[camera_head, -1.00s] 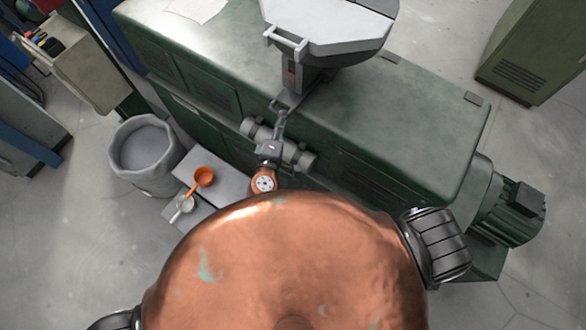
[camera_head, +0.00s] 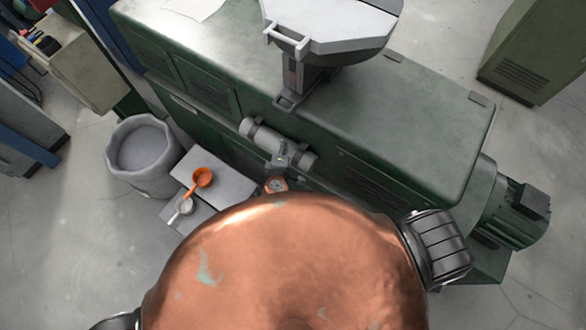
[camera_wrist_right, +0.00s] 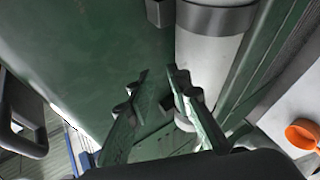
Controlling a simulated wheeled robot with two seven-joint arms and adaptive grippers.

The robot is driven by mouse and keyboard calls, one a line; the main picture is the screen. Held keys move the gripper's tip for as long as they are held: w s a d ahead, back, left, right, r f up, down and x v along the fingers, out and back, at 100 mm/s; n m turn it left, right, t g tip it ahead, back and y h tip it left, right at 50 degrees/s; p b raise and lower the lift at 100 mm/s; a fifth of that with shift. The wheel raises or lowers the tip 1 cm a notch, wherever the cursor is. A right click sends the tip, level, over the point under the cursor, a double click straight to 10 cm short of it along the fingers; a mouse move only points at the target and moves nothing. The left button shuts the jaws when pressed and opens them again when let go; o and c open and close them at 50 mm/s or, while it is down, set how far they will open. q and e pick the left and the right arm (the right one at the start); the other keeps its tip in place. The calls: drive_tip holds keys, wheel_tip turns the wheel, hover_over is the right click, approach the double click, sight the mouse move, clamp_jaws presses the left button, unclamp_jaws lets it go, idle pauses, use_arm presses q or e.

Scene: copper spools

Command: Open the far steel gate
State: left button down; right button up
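A flat grey steel plate with a looped end (camera_head: 289,101) sticks out under the hopper on the green machine. It looks like the steel gate, but I cannot tell whether it is the far one. My right gripper (camera_head: 284,149) is below it in the head view, apart from it, over the grey cylinder on the machine's front. In the right wrist view its two fingers (camera_wrist_right: 158,72) stand apart with nothing between them. A dark loop handle (camera_wrist_right: 22,122) shows at the left edge there; I cannot tell whether it belongs to the gate. My left gripper is out of view.
The green machine (camera_head: 400,125) carries a grey hopper (camera_head: 330,30). The grey cylinder (camera_head: 262,138) runs along its front. An orange ladle (camera_head: 202,177) and a pale ladle (camera_head: 185,207) lie on grey steps beside a grey bin (camera_head: 143,155). A motor (camera_head: 520,215) projects at right.

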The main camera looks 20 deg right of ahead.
drive_tip(key=s+d+f+g, duration=0.1)
drive_tip(key=s+f, duration=0.1)
drive_tip(key=f, duration=0.5)
drive_tip(key=s+d+f+g+y+b, duration=0.1)
drive_tip(key=s+f, duration=0.1)
drive_tip(key=f, duration=0.5)
drive_tip(key=shift+s+d+f, duration=0.2)
drive_tip(key=shift+s, duration=0.05)
drive_tip(key=shift+o, duration=0.4)
